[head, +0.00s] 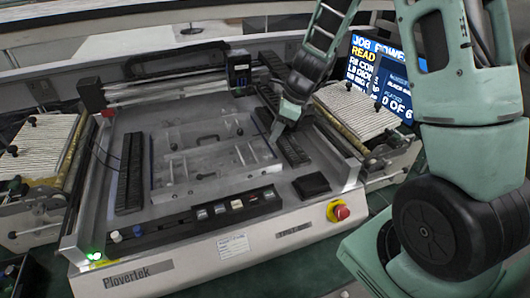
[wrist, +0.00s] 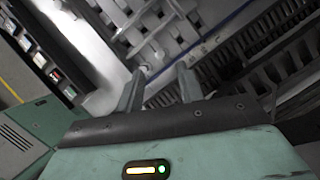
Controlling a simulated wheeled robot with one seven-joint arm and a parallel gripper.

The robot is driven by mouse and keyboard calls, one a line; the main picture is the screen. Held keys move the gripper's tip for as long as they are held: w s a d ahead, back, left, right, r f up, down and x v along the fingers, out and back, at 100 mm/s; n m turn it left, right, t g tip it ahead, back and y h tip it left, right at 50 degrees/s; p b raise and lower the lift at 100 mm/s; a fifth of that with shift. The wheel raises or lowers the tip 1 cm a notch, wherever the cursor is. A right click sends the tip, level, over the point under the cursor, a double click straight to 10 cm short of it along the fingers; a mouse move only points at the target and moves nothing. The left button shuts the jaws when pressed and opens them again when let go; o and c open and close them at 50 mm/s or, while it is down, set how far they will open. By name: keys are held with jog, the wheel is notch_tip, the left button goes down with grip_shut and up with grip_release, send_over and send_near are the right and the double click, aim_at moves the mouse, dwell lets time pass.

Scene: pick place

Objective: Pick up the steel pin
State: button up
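My gripper (head: 277,130) points down over the right side of the flat machine bed, near the dark slotted strip (head: 293,150). In the wrist view, the two fingers of my gripper (wrist: 160,75) stand apart with nothing held between them. Small pale pegs show beyond the fingertips, one at the left fingertip (wrist: 145,70) and one farther off (wrist: 160,55). I cannot tell for sure which small piece is the steel pin. In the head view, the light fixture plate (head: 205,185) lies left of my gripper and carries small knobs and posts.
The machine has a front button panel (head: 225,209), a red emergency button (head: 341,212) and a raised left rail (head: 90,190). Ribbed trays stand at left (head: 38,145) and right (head: 357,108). A lit screen (head: 375,75) stands behind the right tray. A black square pad (head: 311,185) lies at front right.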

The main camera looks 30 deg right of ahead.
aim_at(265, 147)
jog(key=shift+x, duration=3.3)
jog(key=shift+w, duration=0.1)
grip_shut()
